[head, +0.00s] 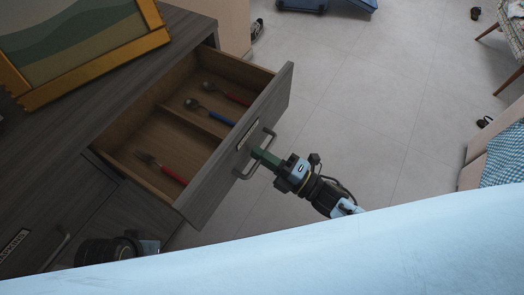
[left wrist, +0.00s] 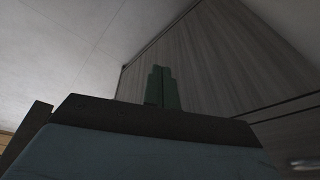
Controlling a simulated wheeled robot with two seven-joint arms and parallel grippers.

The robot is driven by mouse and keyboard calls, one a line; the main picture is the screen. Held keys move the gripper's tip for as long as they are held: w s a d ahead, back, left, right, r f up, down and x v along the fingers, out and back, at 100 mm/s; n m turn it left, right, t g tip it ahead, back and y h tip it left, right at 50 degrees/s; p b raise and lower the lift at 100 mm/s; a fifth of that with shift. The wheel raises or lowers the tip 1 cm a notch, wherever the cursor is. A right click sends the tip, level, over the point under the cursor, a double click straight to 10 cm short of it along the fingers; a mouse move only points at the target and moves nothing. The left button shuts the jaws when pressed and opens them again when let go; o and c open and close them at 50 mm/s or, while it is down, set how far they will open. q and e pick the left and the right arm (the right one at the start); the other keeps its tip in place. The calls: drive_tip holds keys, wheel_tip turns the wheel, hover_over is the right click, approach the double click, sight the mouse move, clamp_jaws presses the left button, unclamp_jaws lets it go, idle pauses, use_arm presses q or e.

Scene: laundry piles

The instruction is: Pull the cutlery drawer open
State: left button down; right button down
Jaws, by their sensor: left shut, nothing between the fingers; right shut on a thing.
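The cutlery drawer (head: 205,203) stands pulled out of the grey wooden cabinet in the head view. Inside it lie a red-handled fork (head: 163,169), a blue-handled spoon (head: 207,111) and a red-handled spoon (head: 226,93). A divider (head: 192,120) separates the fork from the spoons. My right gripper (head: 264,157) is shut on the drawer's bar handle (head: 270,138). My left gripper (left wrist: 162,88) is shut and empty in the left wrist view, with a grey wooden surface behind it. In the head view my left arm shows at the lower left, but its fingertips are hidden.
A gold-framed picture (head: 97,75) lies on the cabinet top (head: 180,28). Another cabinet front with a handle (head: 55,253) is at the lower left. A light blue surface (head: 330,258) fills the bottom. The tiled floor (head: 375,115) right of the drawer is mostly clear.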

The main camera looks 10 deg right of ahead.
drive_tip(key=c, duration=1.6)
unclamp_jaws()
